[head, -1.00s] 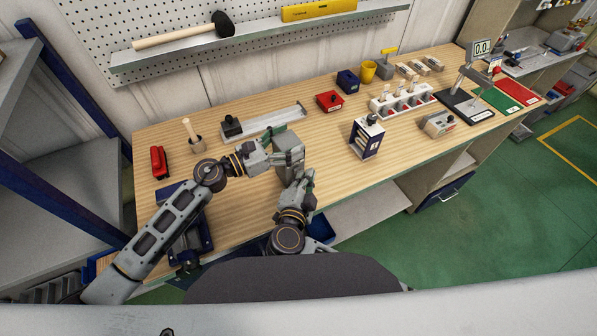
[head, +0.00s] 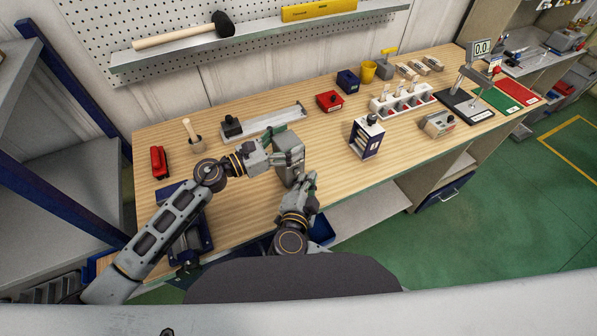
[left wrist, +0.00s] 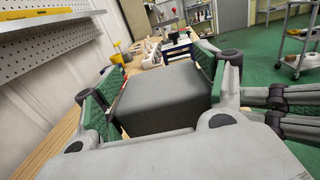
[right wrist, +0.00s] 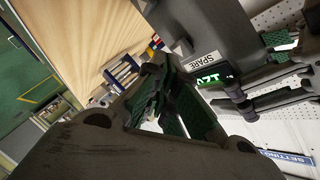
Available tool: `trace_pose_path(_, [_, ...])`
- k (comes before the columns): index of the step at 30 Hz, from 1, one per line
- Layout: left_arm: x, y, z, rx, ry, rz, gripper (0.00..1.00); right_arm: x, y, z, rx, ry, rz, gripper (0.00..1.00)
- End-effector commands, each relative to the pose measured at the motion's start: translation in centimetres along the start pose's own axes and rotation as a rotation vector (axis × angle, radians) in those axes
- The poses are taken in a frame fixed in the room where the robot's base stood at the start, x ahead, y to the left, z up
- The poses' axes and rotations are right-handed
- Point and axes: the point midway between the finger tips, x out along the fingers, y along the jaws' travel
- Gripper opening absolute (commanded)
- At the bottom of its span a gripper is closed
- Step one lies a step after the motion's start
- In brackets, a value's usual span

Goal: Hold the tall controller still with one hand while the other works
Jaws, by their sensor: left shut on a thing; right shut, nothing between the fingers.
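The tall controller (head: 291,159) is a grey upright box near the front of the bench. My left gripper (head: 277,147) is shut on it from the left. In the left wrist view the controller's dark grey body (left wrist: 165,97) fills the space between the green-padded fingers. My right gripper (head: 305,181) is shut and empty, low beside the controller's right side. In the right wrist view the controller (right wrist: 205,30) shows a SPARE label (right wrist: 203,61) and a lit green display (right wrist: 215,75), partly hidden by the fingers. I cannot tell whether the right fingertips touch it.
A small blue-and-white rack (head: 366,140) stands to the right, with a grey box (head: 438,124) beyond it. Behind are a metal rail tray (head: 275,121), a red box (head: 329,101) and a white socket strip (head: 404,104). The bench between controller and rack is clear.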

Motion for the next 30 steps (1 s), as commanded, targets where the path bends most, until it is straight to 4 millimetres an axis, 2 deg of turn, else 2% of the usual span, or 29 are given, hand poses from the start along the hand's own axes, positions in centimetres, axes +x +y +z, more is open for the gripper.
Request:
trace_pose_path(20, [0.0, 0.0, 0.0, 0.000, 0.000, 0.000, 0.34, -0.6, 0.5, -0.4, 0.000, 0.000, 0.000, 0.00])
trace_pose_path(30, [0.0, 0.0, 0.0, 0.000, 0.000, 0.000, 0.34, -2.0, 1.5, -1.4, 0.000, -0.001, 0.001, 0.00])
